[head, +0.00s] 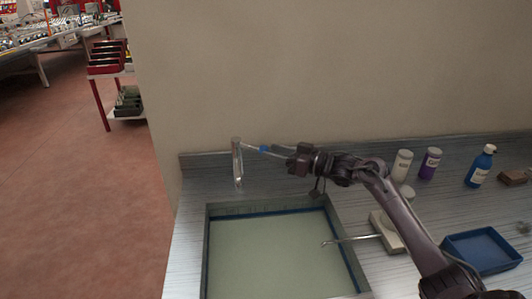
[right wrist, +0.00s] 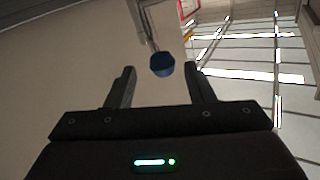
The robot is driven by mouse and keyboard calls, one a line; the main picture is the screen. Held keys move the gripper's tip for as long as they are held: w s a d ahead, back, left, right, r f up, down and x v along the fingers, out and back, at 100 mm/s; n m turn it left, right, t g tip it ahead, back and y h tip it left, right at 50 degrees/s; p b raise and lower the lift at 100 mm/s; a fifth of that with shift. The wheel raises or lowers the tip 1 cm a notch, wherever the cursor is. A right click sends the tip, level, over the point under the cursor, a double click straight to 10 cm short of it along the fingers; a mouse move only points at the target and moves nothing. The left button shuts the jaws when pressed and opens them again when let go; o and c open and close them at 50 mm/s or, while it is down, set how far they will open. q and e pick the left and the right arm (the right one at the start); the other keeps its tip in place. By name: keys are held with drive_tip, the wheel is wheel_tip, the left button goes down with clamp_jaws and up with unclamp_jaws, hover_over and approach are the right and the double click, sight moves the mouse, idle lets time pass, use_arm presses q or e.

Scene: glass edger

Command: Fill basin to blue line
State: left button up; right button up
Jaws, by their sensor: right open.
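The basin (head: 207,235) is sunk in the counter and holds pale green liquid (head: 275,255). A blue line (head: 350,262) shows on its inner wall just above the liquid; the exact gap is hard to tell. A shiny metal tap (head: 238,165) stands at the basin's back left, with a lever ending in a blue knob (head: 265,149). I cannot tell whether water runs from it. My right gripper (head: 279,152) is open beside the knob. In the right wrist view the blue knob (right wrist: 162,64) lies between the open fingertips (right wrist: 162,72), with no clear contact. My left gripper is out of view.
A thin metal rod (head: 350,239) reaches over the basin's right side from a pale block (head: 386,232). A blue tray (head: 482,250), a blue bottle (head: 480,167), a purple bottle (head: 430,163) and a white bottle (head: 402,165) stand to the right. A wall rises behind the counter.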

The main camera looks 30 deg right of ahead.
drive_tip(key=shift+b+v, duration=0.3)
drive_tip(key=shift+v, duration=1.7)
